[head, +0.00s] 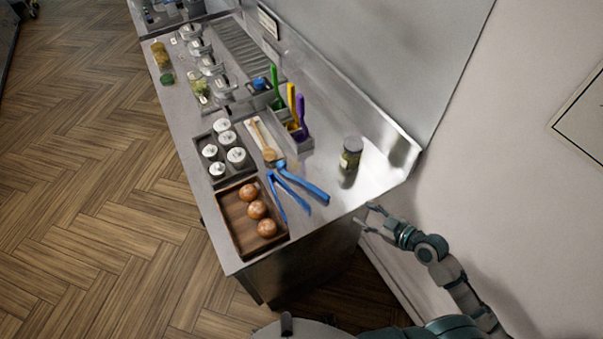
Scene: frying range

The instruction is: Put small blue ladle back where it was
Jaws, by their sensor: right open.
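A blue long-handled utensil (308,186), which looks like the small ladle, lies on the steel counter near its front end. A second blue piece (275,192) lies beside it and meets or overlaps it at the upper end; I cannot tell whether they are separate. A holder (304,143) behind them has upright green (275,82), yellow (291,97) and purple (301,112) handled utensils. My right gripper (362,217) is open and empty at the counter's near right corner, apart from the blue utensils. My left gripper is not in view.
A brown tray (236,230) with several round brown items sits at the counter's front edge. A jar (350,157) stands right of the blue utensils. A wooden spoon (263,139), white-lidded containers (236,155) and a wall (500,150) are nearby.

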